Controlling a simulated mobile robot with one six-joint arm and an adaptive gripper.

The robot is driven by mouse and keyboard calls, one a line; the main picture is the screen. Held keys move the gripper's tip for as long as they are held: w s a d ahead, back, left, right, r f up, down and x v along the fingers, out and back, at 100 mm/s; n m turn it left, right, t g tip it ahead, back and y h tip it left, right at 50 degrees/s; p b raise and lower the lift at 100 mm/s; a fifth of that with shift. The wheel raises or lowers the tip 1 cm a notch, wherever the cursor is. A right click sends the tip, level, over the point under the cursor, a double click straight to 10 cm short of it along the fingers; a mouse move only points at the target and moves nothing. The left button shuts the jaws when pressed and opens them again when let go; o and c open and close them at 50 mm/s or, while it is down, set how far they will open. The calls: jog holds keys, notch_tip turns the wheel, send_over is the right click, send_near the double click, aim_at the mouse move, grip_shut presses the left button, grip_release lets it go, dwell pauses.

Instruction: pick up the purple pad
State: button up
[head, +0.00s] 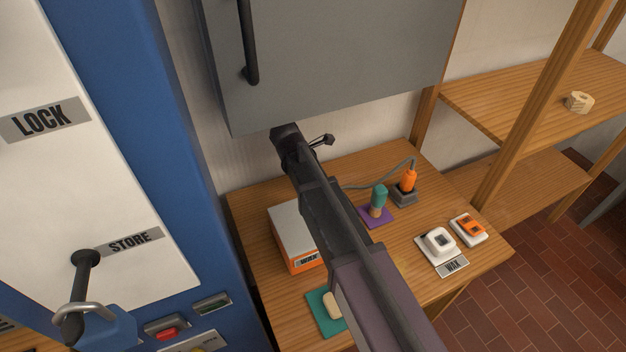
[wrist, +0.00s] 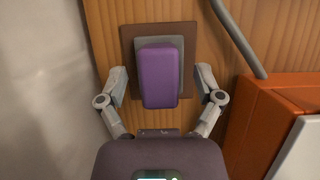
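The purple pad (wrist: 159,77) is a rounded block in the wrist view. It sits on a grey plate (wrist: 142,42) over a dark brown square (wrist: 128,45) on the wooden surface. My gripper (wrist: 161,84) is open, with one finger left of the pad and one right of it. A gap shows between each finger and the pad, and nothing is held. In the head view my gripper (head: 318,141) is at the back of the wooden table, partly hidden by my arm. I cannot make out the pad there.
An orange box with a pale top (head: 294,222) stands near my arm; its orange side (wrist: 262,112) is right of my gripper. A grey cabinet (head: 330,65) hangs above. A cable (wrist: 238,38) runs nearby.

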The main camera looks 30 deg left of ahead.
grip_shut()
jog(key=shift+r, duration=0.15)
jog(key=shift+r+p, duration=0.75)
jog(key=shift+p, duration=0.15)
jog(key=w+d, duration=0.3)
jog(key=d, duration=0.1)
jog(key=w+d, duration=0.4)
jog(key=d, duration=0.1)
jog(key=w+d, duration=0.4)
jog(key=d, duration=0.1)
jog(key=shift+w+f, duration=0.15)
jog(key=shift+w, duration=0.1)
jog(key=shift+a, duration=0.1)
jog(key=c, duration=0.5)
grip_release()
grip_shut()
